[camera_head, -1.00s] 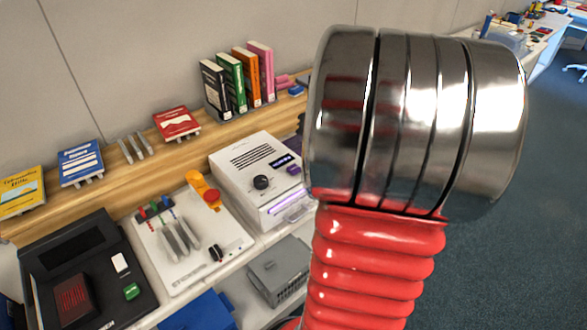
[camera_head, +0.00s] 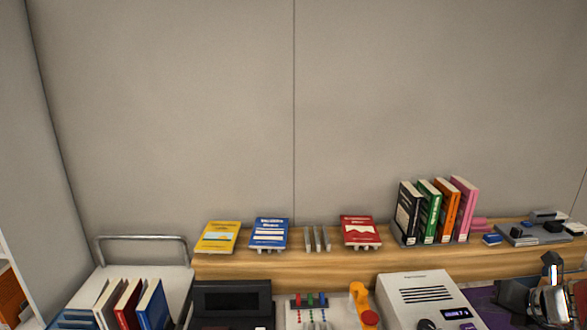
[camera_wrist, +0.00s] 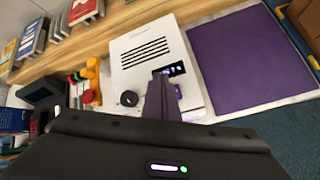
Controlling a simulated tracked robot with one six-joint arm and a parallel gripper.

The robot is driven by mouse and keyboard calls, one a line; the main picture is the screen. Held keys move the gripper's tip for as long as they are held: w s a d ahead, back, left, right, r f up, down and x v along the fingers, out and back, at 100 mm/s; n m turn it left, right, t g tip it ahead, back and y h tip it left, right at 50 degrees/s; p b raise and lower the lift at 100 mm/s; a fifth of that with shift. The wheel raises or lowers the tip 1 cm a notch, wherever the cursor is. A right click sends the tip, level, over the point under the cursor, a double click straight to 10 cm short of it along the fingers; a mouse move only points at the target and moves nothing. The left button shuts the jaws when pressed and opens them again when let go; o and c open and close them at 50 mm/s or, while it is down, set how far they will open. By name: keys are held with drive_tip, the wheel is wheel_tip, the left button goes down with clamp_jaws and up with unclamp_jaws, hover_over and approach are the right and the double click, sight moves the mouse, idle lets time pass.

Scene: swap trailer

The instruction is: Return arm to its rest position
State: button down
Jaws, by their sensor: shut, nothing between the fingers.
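My gripper (camera_head: 553,268) shows at the lower right of the head view, partly cut off by the bottom edge. The same white device (camera_head: 420,295) stands left of my gripper in the head view.
A wooden shelf (camera_head: 300,264) runs along the wall, bearing display books and upright books (camera_head: 437,212). A cart with books (camera_head: 135,300) is at the lower left. A purple mat (camera_wrist: 250,58) lies right of the white device, clear of objects in the wrist view.

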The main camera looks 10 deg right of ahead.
drive_tip(key=s+a+f+n, duration=0.1)
drive_tip(key=n, duration=0.2)
drive_tip(key=s+a+f+n+g, duration=0.1)
drive_tip(key=a+n, duration=0.1)
drive_tip(key=n, duration=0.2)
drive_tip(key=s+a+f+n+g, duration=0.1)
drive_tip(key=n, duration=0.2)
drive_tip(key=shift+s+a+n+y, duration=0.2)
drive_tip(key=shift+s+n+y, duration=0.2)
drive_tip(key=s+a+r+n, duration=0.2)
drive_tip(key=a+n, duration=0.8)
drive_tip(key=s+a+r+n+g, duration=0.1)
drive_tip(key=s+a+r+n, duration=0.1)
drive_tip(key=a+n, duration=0.8)
drive_tip(key=s+a+r+n, duration=0.3)
drive_tip(key=a+n, duration=0.8)
drive_tip(key=n, duration=0.1)
drive_tip(key=shift+r+h, duration=0.35)
drive_tip(key=shift+h, duration=0.05)
idle(2.3)
